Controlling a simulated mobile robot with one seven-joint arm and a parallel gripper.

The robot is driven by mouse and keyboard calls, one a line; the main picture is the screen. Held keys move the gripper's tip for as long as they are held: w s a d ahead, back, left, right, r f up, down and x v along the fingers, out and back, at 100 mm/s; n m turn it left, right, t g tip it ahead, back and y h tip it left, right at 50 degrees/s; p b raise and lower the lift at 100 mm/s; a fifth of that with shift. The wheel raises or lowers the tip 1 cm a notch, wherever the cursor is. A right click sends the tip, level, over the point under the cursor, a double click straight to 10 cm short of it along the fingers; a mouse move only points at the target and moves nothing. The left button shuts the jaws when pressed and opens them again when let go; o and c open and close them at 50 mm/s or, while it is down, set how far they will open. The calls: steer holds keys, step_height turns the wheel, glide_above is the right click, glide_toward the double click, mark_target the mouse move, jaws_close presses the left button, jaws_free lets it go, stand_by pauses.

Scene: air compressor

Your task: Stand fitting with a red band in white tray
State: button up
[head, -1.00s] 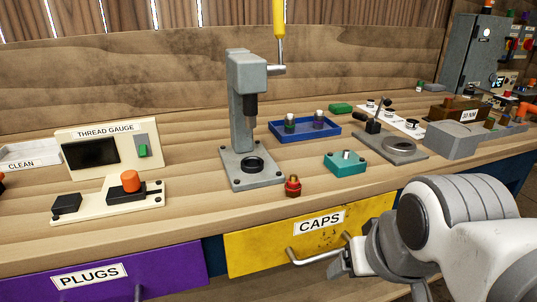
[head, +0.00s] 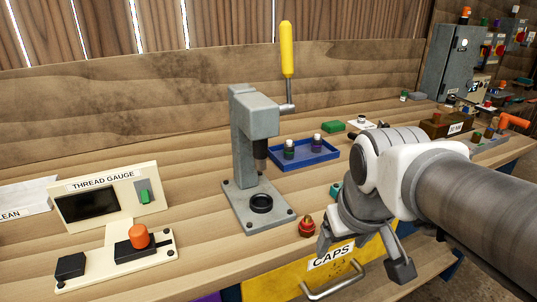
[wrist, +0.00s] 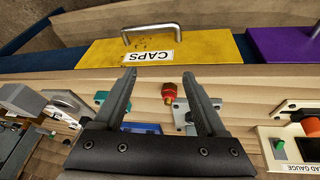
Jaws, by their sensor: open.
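The fitting (head: 307,227) is a small brass-coloured piece with a red band, standing on the bench near its front edge, just right of the press. In the wrist view the fitting (wrist: 169,92) shows between my two fingers, closer to the right one. My gripper (head: 362,255) is open and empty, right of the fitting and in front of the yellow drawer; it also shows in the wrist view (wrist: 159,74). A white tray (head: 28,194), its CLEAN label partly cut off, sits at the far left edge of the head view.
The grey press (head: 255,130) with a yellow lever stands behind the fitting. The thread gauge (head: 108,205) is between press and white tray. A blue tray (head: 305,155) holds two dark fittings. The yellow CAPS drawer (head: 290,278) is below the bench edge.

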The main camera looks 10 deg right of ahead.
steer(key=w+d+r+n+g+h+p, duration=0.1)
steer(key=w+d+r+n+g+p, duration=0.1)
steer(key=w+d+r+p, duration=0.5)
step_height(320, 180, up, 5)
steer(key=n+g+y+p, duration=0.2)
steer(key=n+p, duration=1.1)
steer(key=p, duration=0.8)
glide_above(308, 217)
steer(key=f, duration=0.4)
steer(key=f+b, duration=0.1)
steer(key=f, duration=0.7)
steer(key=shift+w+d+f+b, duration=0.15)
steer(key=shift+w+b, duration=0.1)
steer(key=shift+b, duration=0.1)
steer(key=f, duration=0.4)
steer(key=shift+s, duration=0.25)
steer(key=shift+f, duration=0.55)
jaws_close()
